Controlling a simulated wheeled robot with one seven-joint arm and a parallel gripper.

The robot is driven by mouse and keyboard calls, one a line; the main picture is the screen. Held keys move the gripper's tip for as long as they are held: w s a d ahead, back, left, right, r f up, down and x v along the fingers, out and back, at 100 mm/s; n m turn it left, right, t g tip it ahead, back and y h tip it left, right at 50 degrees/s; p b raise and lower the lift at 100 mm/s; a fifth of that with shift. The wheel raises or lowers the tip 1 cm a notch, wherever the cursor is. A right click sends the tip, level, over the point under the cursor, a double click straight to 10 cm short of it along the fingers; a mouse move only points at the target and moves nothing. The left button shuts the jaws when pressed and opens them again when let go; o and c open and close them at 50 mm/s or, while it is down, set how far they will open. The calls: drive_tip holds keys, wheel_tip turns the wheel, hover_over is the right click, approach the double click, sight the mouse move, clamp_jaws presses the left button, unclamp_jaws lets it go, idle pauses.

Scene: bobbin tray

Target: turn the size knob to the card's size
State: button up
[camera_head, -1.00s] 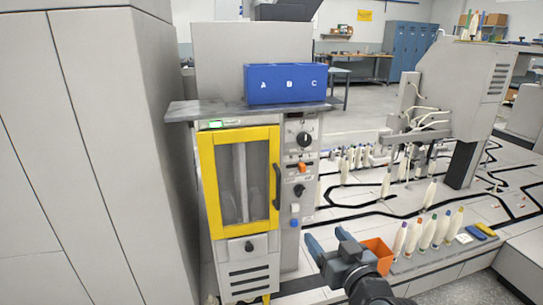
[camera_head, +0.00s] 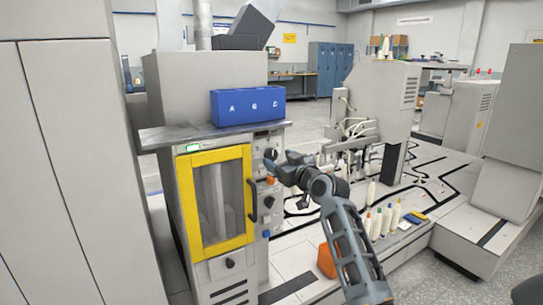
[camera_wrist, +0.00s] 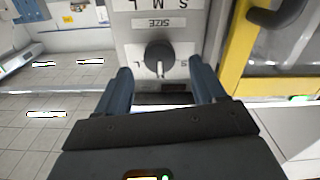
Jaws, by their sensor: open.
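The size knob (camera_wrist: 158,57) is a dark round knob on the grey panel, below an upside-down SIZE label (camera_wrist: 153,23) in the wrist view. Its pale pointer line faces the bottom of the picture, between S on the right and L on the left. My gripper (camera_wrist: 162,80) is open, with one blue-grey finger on each side of the knob, apart from it as far as I can tell. In the head view my gripper (camera_head: 269,164) is at the machine's panel and hides the knob. I cannot make out the card.
The machine's yellow-framed door (camera_head: 215,200) with a dark handle (camera_head: 252,200) is beside the panel. A blue A-B-C bin (camera_head: 248,106) stands on the top shelf. An orange box (camera_head: 327,262) and several bobbins (camera_head: 387,220) are to the right.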

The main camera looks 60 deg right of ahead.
sight(273, 156)
drive_tip(key=shift+x, duration=1.95)
drive_tip(key=shift+c, duration=0.4)
drive_tip(key=c, duration=1)
